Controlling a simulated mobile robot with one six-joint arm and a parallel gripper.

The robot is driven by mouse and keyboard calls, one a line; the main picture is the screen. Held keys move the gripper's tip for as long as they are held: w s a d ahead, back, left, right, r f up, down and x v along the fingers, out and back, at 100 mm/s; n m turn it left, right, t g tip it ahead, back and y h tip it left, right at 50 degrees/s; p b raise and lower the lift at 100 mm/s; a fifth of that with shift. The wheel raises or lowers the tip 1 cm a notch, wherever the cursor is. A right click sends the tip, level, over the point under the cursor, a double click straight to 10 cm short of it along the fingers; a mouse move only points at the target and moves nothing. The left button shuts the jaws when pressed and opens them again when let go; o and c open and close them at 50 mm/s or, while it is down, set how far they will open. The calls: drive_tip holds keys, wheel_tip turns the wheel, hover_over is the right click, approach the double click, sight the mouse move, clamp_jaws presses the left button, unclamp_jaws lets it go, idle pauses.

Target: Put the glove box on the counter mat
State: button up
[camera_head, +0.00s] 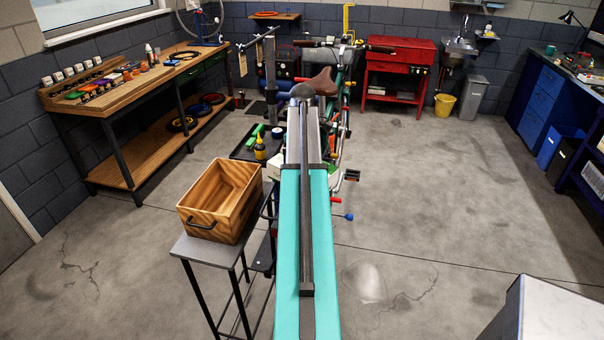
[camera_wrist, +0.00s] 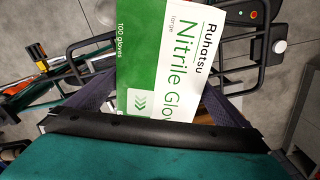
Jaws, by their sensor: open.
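The glove box (camera_wrist: 158,55) is white and green, with "Nitrile Gloves" printed on it. It fills the middle of the wrist view. My gripper (camera_wrist: 160,92) is open, with its dark fingers to the left and right of the box's near end. I cannot tell whether they touch it. In the head view my arm reaches away from me and hides its own end, so the box is not clearly seen there. I cannot make out the counter mat; a dark-topped counter (camera_head: 540,72) with blue drawers stands at the right.
A wooden crate (camera_head: 205,215) stands on a small grey table at the left of my arm. A bike on a stand and a dark tray (camera_head: 243,152) are around my arm's far end. A red cabinet (camera_head: 400,55) stands behind. The floor (camera_head: 450,180) on the right is clear.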

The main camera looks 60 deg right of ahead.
drive_tip(key=c, duration=1.2)
drive_tip(key=shift+r, duration=0.1)
drive_tip(key=shift+r+b, duration=1)
drive_tip(key=shift+r, duration=0.65)
drive_tip(key=shift+s+a+r+b, duration=0.25)
drive_tip(key=shift+s+a+b, duration=0.55)
drive_tip(key=shift+a, duration=1.75)
drive_tip(key=shift+s+a+r+b, duration=0.25)
drive_tip(key=shift+s+a+b, duration=0.5)
drive_tip(key=shift+a, duration=1.75)
drive_tip(key=shift+s+a+r+b, duration=0.25)
drive_tip(key=shift+s+a+b, duration=0.5)
drive_tip(key=shift+a, duration=1.8)
drive_tip(key=shift+s, duration=0.15)
